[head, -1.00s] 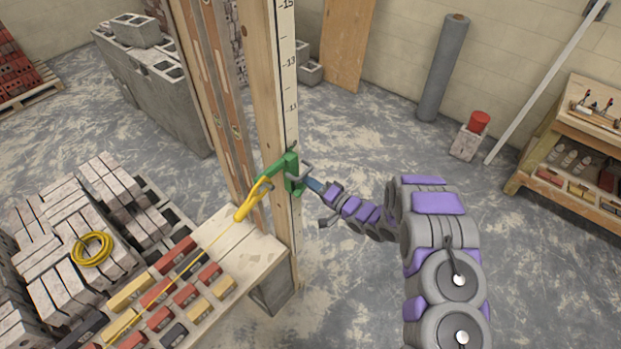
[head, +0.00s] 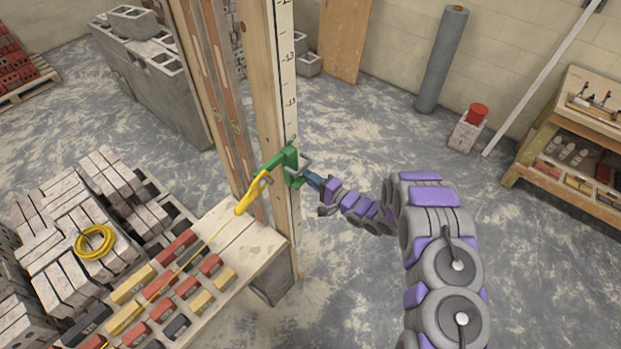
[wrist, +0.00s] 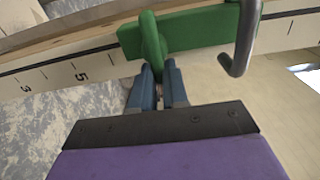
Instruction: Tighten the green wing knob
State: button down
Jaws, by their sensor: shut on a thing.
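The green bracket (head: 287,160) sits on the wooden post with the marked scale, and its green body also shows across the top of the wrist view (wrist: 200,38). In the wrist view a green wing (wrist: 151,45), seen nearly edge-on, points down from the bracket body. My gripper (wrist: 157,72) has its two blue fingers shut on the lower end of this green wing knob. In the head view my gripper (head: 312,179) reaches the bracket from the right. The fingers hide the wing's lower tip.
A grey metal hook (wrist: 238,62) hangs just right of the knob. The post (head: 268,120) rises beside it. A yellow line holder (head: 251,194) hangs left of the bracket above a bench (head: 262,243) with several small bricks.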

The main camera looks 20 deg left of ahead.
jog(key=c, duration=1.3)
grip_release()
jog(key=shift+w+f, duration=0.1)
jog(key=shift+w, duration=0.05)
jog(key=shift+o, duration=0.8)
jog(key=b+v, duration=0.3)
jog(key=v, duration=1.4)
jog(key=shift+d, duration=0.25)
jog(key=shift+f, duration=0.1)
